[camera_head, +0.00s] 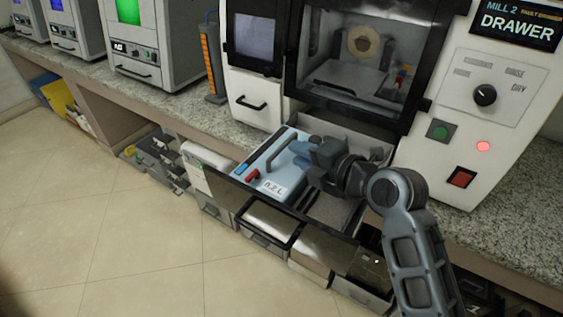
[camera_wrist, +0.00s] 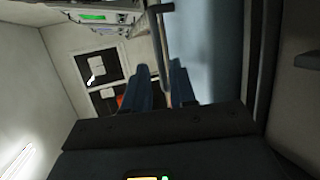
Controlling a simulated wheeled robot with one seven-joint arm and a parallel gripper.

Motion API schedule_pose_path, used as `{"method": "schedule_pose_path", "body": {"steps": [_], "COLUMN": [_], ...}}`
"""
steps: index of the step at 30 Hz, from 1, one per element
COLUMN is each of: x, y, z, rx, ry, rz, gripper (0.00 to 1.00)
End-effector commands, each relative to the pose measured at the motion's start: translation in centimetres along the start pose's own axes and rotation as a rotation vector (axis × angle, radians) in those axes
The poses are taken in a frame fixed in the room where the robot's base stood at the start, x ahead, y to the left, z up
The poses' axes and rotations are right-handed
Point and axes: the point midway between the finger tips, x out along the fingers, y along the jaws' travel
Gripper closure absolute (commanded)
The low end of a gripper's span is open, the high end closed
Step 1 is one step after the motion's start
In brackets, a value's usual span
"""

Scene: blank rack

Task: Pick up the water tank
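The water tank (camera_head: 284,183) is a pale blue box with a dark bar handle (camera_head: 268,149), a white label and small red and blue parts on top. It sits in the pulled-out drawer of the mill. My gripper (camera_head: 292,147) is above the tank's right part, and its body hides some of the tank. In the wrist view, the two fingers of my gripper (camera_wrist: 162,78) are apart with nothing clamped between them. A grey bar, apparently the handle (camera_wrist: 163,40), lines up with the gap between them; the tank's blue side (camera_wrist: 215,50) is to the right.
The open drawer's dark front (camera_head: 325,247) juts over the floor. The white mill (camera_head: 490,130) stands behind, with a red-lit control panel. Grey bins (camera_head: 158,160) stand under the granite counter (camera_head: 170,113). The tiled floor (camera_head: 110,240) at left is clear.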

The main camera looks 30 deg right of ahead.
Motion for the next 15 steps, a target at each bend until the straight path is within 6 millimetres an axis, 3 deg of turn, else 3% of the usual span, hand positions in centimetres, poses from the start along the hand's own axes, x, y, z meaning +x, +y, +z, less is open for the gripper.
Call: {"method": "schedule_pose_path", "body": {"steps": [7, 15], "x": [3.3, 4.3], "y": [0.2, 0.0], "z": [0.0, -0.1], "rx": [-0.001, -0.001], "ry": [0.001, 0.0], "rz": [-0.001, -0.001], "gripper": [0.74, 0.74]}}
